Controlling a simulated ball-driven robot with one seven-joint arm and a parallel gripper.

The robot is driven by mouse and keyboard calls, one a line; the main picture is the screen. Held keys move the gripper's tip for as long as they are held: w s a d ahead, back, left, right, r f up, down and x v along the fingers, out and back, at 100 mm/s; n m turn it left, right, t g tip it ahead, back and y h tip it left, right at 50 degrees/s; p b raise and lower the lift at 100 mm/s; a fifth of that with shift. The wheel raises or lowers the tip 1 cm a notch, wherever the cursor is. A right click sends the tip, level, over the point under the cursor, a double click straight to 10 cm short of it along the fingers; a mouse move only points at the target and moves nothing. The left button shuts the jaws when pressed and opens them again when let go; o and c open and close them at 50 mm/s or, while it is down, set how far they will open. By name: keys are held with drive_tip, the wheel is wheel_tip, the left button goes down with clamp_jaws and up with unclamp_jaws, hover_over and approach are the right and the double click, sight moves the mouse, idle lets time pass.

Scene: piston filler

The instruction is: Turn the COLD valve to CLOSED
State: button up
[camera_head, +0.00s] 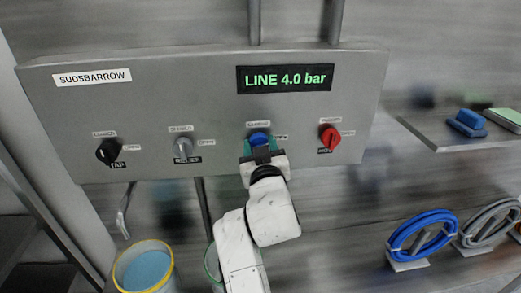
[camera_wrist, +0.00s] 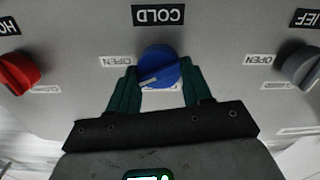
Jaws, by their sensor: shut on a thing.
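The COLD valve is a round blue knob (camera_head: 259,138) on the grey panel, between the grey knob and the red knob. In the wrist view the blue knob (camera_wrist: 158,66) sits beside an upside-down COLD label (camera_wrist: 158,15). My gripper (camera_head: 260,147) has its green fingers on either side of the knob and is shut on it; the gripper also shows in the wrist view (camera_wrist: 159,77). A pale line on the knob lies nearly level, slightly tilted. An OPEN label (camera_wrist: 117,62) is left of the knob in the wrist view. The label below the knob there is partly hidden.
The red knob (camera_head: 330,137), grey knob (camera_head: 183,147) and black knob (camera_head: 108,151) share the panel (camera_head: 210,90). Its display (camera_head: 288,78) reads LINE 4.0 bar. A bucket (camera_head: 143,268) stands below left; a blue hose coil (camera_head: 422,235) is at lower right.

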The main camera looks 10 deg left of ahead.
drive_tip(key=n, duration=0.3)
drive_tip(key=shift+n, duration=0.4)
drive_tip(key=n, duration=0.3)
drive_tip(key=shift+a+n+p, duration=0.1)
drive_tip(key=shift+n+p, duration=0.2)
drive_tip(key=n+p, duration=0.1)
drive_tip(key=n, duration=0.4)
drive_tip(key=shift+a+f+n, duration=0.1)
drive_tip(key=shift+a+n, duration=0.05)
drive_tip(key=shift+n, duration=0.15)
drive_tip(key=o, duration=1)
drive_tip(key=shift+o, duration=0.2)
drive_tip(key=v, duration=1.1)
drive_tip(key=shift+w, duration=0.1)
